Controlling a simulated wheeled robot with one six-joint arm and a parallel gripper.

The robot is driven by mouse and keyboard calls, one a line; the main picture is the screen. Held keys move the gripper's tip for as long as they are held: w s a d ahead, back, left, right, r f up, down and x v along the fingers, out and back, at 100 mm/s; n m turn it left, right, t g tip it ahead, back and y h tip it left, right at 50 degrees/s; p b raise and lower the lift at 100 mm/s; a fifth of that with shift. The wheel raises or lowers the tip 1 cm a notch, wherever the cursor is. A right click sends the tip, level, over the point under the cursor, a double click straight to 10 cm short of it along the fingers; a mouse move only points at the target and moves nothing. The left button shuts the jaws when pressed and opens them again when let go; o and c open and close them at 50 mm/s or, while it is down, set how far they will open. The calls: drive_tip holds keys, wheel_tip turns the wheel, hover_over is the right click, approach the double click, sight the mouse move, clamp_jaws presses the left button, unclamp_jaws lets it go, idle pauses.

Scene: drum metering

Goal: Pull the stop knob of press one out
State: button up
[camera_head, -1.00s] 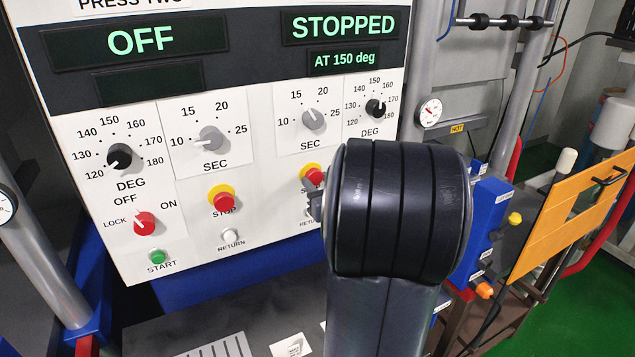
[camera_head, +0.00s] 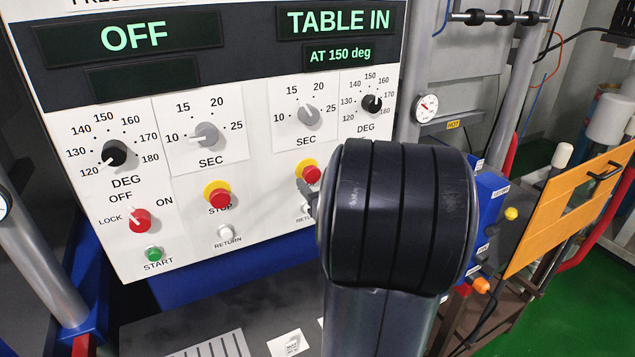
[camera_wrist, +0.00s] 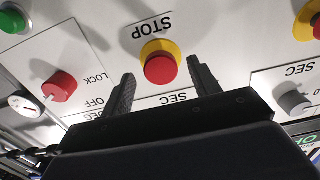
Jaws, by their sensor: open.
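The stop knob of press one (camera_head: 312,173) is a red mushroom head on a yellow ring, on the right half of the white panel. It also shows in the wrist view (camera_wrist: 160,69), upside down, with its STOP label above it. My gripper (camera_wrist: 160,72) is open, with one dark finger on each side of the knob and a gap to each. How deep the fingertips reach is unclear. In the head view my arm hides most of the gripper; a dark finger shows just below the knob. The display (camera_head: 339,21) above reads TABLE IN.
The other stop knob (camera_head: 218,196) sits left on the panel, below a grey SEC dial (camera_head: 206,134). A red lock switch (camera_wrist: 60,86) and a green button (camera_wrist: 12,20) are close to my gripper in the wrist view. An orange board (camera_head: 570,210) stands at right.

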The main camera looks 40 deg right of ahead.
drive_tip(key=b+v, duration=0.1)
drive_tip(key=v, duration=0.9)
drive_tip(key=p+x, duration=0.1)
drive_tip(key=x, duration=1.1)
drive_tip(key=shift+w, duration=0.25)
drive_tip(key=shift+s, duration=0.15)
